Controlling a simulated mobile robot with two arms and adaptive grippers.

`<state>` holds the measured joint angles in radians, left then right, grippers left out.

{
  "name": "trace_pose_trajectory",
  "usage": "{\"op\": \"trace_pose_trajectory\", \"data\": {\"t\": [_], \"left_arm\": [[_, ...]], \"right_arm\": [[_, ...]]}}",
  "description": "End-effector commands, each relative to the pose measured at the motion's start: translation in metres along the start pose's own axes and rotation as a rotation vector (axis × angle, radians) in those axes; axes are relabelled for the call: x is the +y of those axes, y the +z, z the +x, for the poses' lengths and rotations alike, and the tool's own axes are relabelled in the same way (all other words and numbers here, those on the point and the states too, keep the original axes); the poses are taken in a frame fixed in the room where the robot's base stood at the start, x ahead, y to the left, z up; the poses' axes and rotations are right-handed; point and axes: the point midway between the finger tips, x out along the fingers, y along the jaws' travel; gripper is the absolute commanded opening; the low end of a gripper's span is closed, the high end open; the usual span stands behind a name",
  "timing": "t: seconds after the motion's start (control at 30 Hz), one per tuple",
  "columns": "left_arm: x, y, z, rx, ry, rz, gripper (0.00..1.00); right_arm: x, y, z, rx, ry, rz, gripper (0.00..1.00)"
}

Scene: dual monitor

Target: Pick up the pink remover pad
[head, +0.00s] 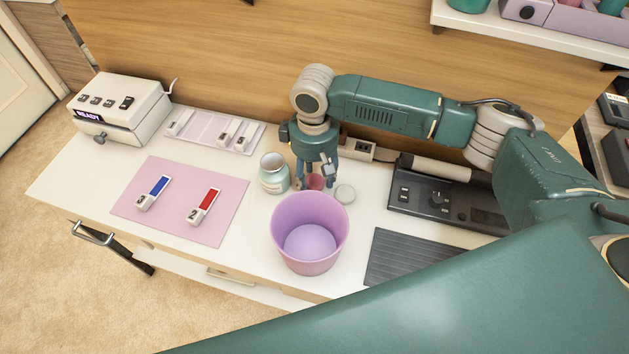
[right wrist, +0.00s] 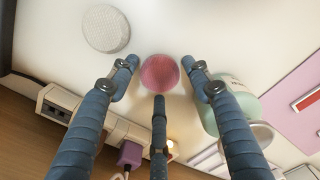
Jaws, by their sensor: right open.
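The pink remover pad (head: 316,182) is a small round pink piece on the white desktop, between the jar and the bin. It also shows in the right wrist view (right wrist: 160,73), near the middle. My right gripper (head: 316,173) points down just over the pad, in front of it in the head view and partly covering it. In the right wrist view, its fingers (right wrist: 159,70) are spread open, one on the left, one on the right and one below the pad. The pad lies between the tips, and nothing is held. My left gripper is not in view.
A pale green jar (head: 274,173) stands close left of the pad, a white round pad (head: 345,194) close right. A lilac bin (head: 310,228) stands in front. A dark control panel (head: 440,200) is right; a pink mat (head: 180,200) with two strips lies left.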

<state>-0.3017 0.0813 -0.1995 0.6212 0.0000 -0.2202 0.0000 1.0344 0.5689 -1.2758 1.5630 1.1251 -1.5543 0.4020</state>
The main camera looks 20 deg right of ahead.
Motion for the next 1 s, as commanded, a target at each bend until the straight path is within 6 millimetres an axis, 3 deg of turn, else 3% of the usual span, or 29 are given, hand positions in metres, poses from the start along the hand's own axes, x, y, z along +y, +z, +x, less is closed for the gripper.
{"op": "trace_pose_trajectory", "data": {"t": [0.2, 0.3, 0.77, 1.0], "left_arm": [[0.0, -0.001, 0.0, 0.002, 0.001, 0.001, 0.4], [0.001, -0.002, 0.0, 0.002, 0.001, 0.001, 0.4], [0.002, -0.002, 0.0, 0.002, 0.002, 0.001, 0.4], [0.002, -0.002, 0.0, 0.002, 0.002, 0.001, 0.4]], "right_arm": [[0.0, 0.0, 0.0, 0.0, 0.0, 0.0, 0.47], [0.0, 0.0, 0.0, 0.0, 0.0, 0.0, 0.29], [0.0, -0.001, -0.004, 0.002, 0.0, 0.001, 0.29], [0.0, -0.001, -0.032, 0.004, -0.001, 0.0, 0.29]]}}
